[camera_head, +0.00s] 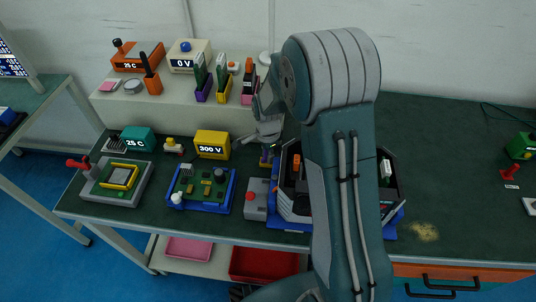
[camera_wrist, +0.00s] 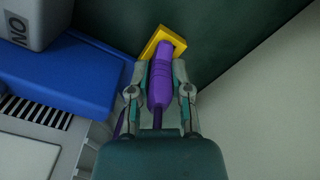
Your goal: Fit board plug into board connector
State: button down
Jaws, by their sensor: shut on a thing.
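My gripper (camera_wrist: 160,85) is shut on a purple, elongated plug-like piece (camera_wrist: 160,72), which lies lengthwise between the fingers; I take it to be the board plug. A yellow square-edged piece (camera_wrist: 168,42) shows at its far end; I cannot tell whether they are joined or only touching. In the head view my gripper (camera_head: 266,148) is low over the bench, behind the grey box and partly hidden by my arm. The green circuit board (camera_head: 207,183) sits in a blue tray to its left. I cannot single out the board connector.
A grey box with a red button (camera_head: 256,200) stands right of the board. A dark open-topped unit (camera_head: 290,205) is partly behind my arm. A yellow 300 V box (camera_head: 211,144) and a grey fixture (camera_head: 117,183) stand left. A raised shelf (camera_head: 170,107) runs behind.

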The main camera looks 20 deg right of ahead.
jog(key=shift+r, duration=0.7)
dwell(0.8)
jog(key=shift+r, duration=0.85)
